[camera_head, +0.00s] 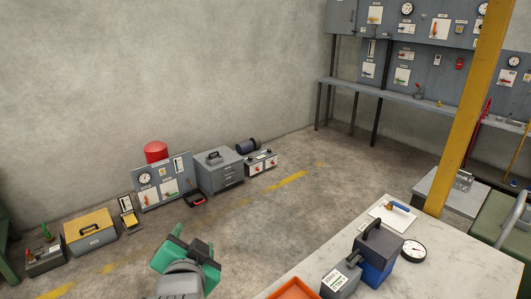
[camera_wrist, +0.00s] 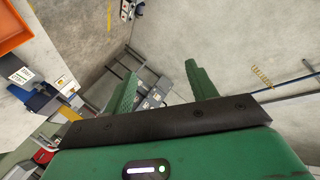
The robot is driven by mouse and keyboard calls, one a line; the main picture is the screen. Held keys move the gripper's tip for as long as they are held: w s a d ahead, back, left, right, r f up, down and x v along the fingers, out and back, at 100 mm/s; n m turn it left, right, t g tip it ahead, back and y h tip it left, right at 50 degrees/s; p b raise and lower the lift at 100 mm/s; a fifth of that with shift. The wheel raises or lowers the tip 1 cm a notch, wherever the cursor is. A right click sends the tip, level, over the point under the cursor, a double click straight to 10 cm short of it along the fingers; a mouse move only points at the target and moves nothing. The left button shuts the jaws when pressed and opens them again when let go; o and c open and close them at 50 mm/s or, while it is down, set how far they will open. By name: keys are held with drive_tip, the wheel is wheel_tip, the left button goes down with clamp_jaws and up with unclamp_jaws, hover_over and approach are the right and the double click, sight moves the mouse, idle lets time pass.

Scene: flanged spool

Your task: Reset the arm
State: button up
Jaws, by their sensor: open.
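My gripper (camera_head: 194,241) is green and shows at the lower middle of the head view, raised over the concrete floor to the left of the pale table (camera_head: 448,270). Its two fingers stand apart with nothing between them. In the wrist view the open fingers (camera_wrist: 161,74) reach up from the dark bar of the green gripper body. Behind them are several grey things, too small and tilted to name. No object touches the fingers.
The table holds an orange tray (camera_head: 293,289), a blue box with a dark handled top (camera_head: 376,262), a grey labelled box (camera_head: 340,279) and a round gauge (camera_head: 413,251). Toolboxes (camera_head: 90,229) and panels line the wall. A yellow post (camera_head: 467,120) stands at right.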

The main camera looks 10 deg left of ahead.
drive_tip(key=s+d+r+n+t+h, duration=0.1)
drive_tip(key=s+d+r+t, duration=0.1)
drive_tip(key=d+r, duration=0.35)
drive_tip(key=s+d+r+n+t, duration=0.1)
drive_tip(key=s+d+r+t, duration=0.15)
drive_tip(key=d+r, duration=0.35)
drive_tip(key=s+d+r+n+t+h, duration=0.1)
drive_tip(key=s+d+r+t+h, duration=0.15)
drive_tip(key=s+d+r, duration=0.4)
drive_tip(key=s+d+r+n+t+h, duration=0.1)
drive_tip(key=s+d+r+n+t, duration=0.2)
drive_tip(key=s+r, duration=0.5)
wheel_tip(320, 180, up, 20)
drive_tip(key=m+t+p, duration=0.1)
drive_tip(key=p, duration=1.7)
drive_tip(key=shift+w+p, duration=0.25)
drive_tip(key=shift+p, duration=0.05)
